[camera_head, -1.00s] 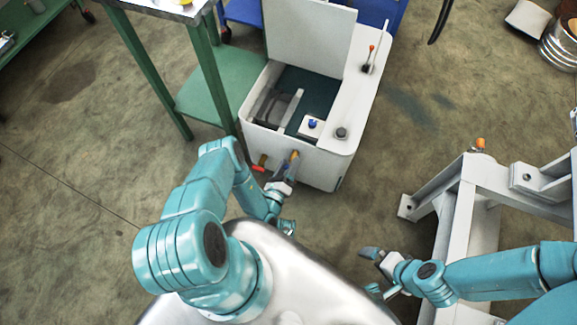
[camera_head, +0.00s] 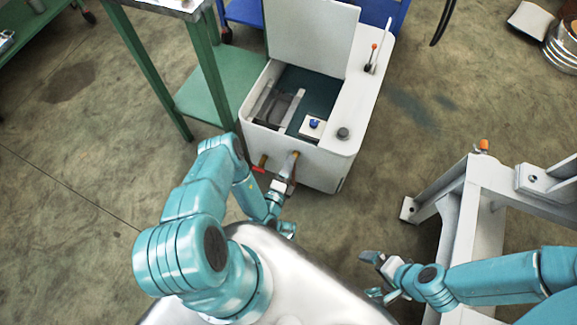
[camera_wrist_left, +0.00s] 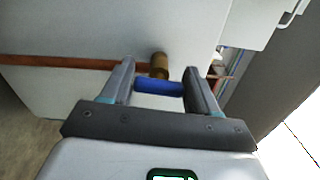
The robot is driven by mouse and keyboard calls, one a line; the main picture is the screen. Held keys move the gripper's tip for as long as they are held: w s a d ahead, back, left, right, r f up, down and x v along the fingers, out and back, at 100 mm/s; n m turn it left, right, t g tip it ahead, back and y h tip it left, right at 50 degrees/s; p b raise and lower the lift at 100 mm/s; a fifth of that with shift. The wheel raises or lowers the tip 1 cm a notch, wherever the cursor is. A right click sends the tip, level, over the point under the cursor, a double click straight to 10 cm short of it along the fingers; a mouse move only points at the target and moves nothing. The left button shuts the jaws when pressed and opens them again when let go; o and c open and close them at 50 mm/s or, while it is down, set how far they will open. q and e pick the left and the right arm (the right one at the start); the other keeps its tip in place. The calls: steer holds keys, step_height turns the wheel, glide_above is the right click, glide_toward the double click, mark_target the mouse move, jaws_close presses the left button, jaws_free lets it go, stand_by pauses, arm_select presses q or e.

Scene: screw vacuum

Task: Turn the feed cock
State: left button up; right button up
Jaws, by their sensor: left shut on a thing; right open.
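The white machine (camera_head: 318,168) stands in front of me with its lid raised. Two brass cocks show low on its near face. The left one (camera_head: 263,160) has a red handle (camera_head: 258,169). My left gripper (camera_head: 291,172) is at the right cock (camera_head: 295,155). In the left wrist view, that gripper (camera_wrist_left: 160,84) is shut on a blue handle (camera_wrist_left: 158,88), which lies crosswise between the fingers. A brass cock body (camera_wrist_left: 159,64) shows just beyond it. My right gripper (camera_head: 372,272) is open and empty, well away from the machine.
A grey steel frame (camera_head: 447,185) stands at the right near my right arm. A green-legged table (camera_head: 205,70) stands to the left of the machine. In the left wrist view, a copper-coloured pipe (camera_wrist_left: 60,62) runs leftward. Open floor (camera_head: 400,130) lies right of the machine.

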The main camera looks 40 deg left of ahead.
stand_by(0.4)
arm_select(q)
steer(key=o, duration=1)
steer(key=shift+c, duration=0.2)
steer(key=shift+s, duration=0.1)
steer(key=p+v, duration=0.1)
steer(key=v, duration=1.5)
steer(key=shift+d, duration=0.2)
